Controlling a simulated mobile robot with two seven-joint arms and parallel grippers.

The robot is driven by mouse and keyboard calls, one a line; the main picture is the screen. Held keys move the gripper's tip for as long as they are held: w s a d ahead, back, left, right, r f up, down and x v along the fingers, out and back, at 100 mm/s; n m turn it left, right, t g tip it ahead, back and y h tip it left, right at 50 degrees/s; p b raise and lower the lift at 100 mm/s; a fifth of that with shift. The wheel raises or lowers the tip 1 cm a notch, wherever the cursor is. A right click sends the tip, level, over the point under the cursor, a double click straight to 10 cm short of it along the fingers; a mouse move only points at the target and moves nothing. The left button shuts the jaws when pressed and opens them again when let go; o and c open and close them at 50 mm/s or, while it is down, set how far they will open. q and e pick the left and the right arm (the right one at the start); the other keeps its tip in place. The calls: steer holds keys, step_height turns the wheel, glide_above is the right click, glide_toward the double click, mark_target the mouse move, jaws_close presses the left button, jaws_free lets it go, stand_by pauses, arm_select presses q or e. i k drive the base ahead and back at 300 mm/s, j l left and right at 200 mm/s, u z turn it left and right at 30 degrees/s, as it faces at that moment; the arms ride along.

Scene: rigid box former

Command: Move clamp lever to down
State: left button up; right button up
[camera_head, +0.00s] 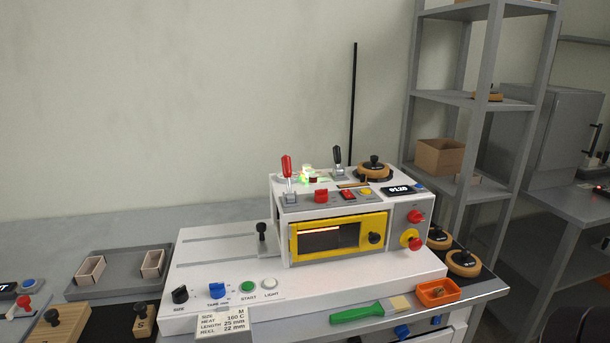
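The white box-forming machine (210,258) stands on the grey bench. On its raised housing, a red-handled lever (287,166) stands upright in a metal bracket at the left. A black-handled lever (337,155) also stands upright, farther back and to the right. A third black-knobbed handle (262,231) stands upright beside the slotted deck, left of the housing. No lettering readable here tells which one is the clamp lever. Neither of my grippers is in view, and nothing touches the levers.
The housing has a yellow-framed window (338,237), a display (397,190) and red knobs. A green-handled brush (365,311) and an orange tray (438,291) lie at the front right. A grey tray (118,287) holds small boxes at left. A shelf rack (480,100) stands right.

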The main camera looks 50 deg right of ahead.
mark_target(287, 169)
steer(key=k+l+u, duration=0.1)
steer(key=k+l, duration=0.2)
steer(key=l, duration=0.3)
steer(key=k+l+u, duration=0.15)
steer(key=k+l, duration=0.15)
steer(key=l, duration=0.25)
steer(key=k+l+u, duration=0.1)
steer(key=k+l, duration=0.25)
steer(key=l, duration=0.15)
steer(key=k+l+u, duration=0.15)
steer(key=k+l, duration=0.2)
steer(key=l, duration=0.15)
steer(key=k+l+u, duration=0.1)
steer(key=l, duration=0.3)
steer(key=k+l, duration=0.15)
steer(key=l, duration=0.3)
steer(key=l+u, duration=0.1)
steer(key=l, duration=0.3)
steer(key=k+l+u, duration=0.15)
steer(key=l, duration=0.8)
steer(key=i+l, duration=0.1)
steer(key=l, duration=0.4)
steer(key=u, duration=0.05)
